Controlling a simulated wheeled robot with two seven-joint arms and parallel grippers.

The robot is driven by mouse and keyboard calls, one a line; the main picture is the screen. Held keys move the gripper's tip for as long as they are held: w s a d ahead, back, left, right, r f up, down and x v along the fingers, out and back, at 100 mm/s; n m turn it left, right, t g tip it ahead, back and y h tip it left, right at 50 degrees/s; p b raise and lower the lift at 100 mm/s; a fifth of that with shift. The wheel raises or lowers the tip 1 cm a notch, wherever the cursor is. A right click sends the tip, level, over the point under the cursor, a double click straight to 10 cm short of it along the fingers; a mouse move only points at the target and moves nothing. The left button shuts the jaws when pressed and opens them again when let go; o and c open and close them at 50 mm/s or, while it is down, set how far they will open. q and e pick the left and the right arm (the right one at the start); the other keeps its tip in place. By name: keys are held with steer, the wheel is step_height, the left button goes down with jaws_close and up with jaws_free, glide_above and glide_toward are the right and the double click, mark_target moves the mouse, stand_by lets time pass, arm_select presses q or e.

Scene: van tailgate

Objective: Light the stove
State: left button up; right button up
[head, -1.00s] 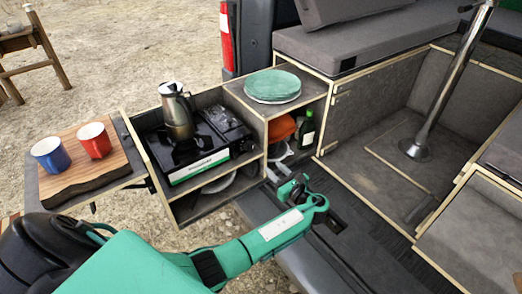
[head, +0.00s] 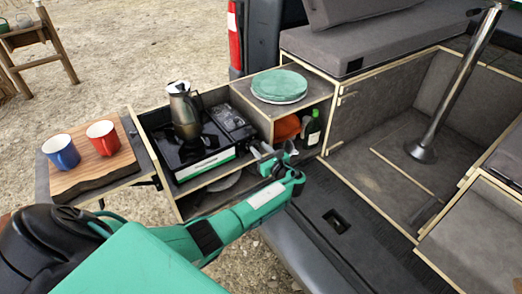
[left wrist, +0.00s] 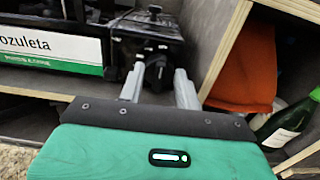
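The black portable stove (head: 208,163) with a white-and-green front panel sits in the pull-out wooden kitchen box. A metal coffee pot (head: 185,112) stands on it. In the left wrist view the stove's printed front panel (left wrist: 50,48) is at the upper left. A dark control knob (left wrist: 157,68) shows at its right end, between and beyond my fingertips. My left gripper (head: 265,153) is at the stove's right front corner. In the left wrist view the gripper (left wrist: 158,88) is open, with its two grey fingers apart and nothing between them. My right gripper is not in view.
A wooden partition (left wrist: 222,50) stands right of the fingers. Beyond it are an orange cloth (left wrist: 245,70) and a green bottle (left wrist: 288,122). Green plates (head: 279,86) lie on the shelf above. A blue mug (head: 61,151) and red mug (head: 103,137) stand on a board at left.

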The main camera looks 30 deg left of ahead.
arm_select(q)
steer(key=c, duration=0.6)
jaws_close()
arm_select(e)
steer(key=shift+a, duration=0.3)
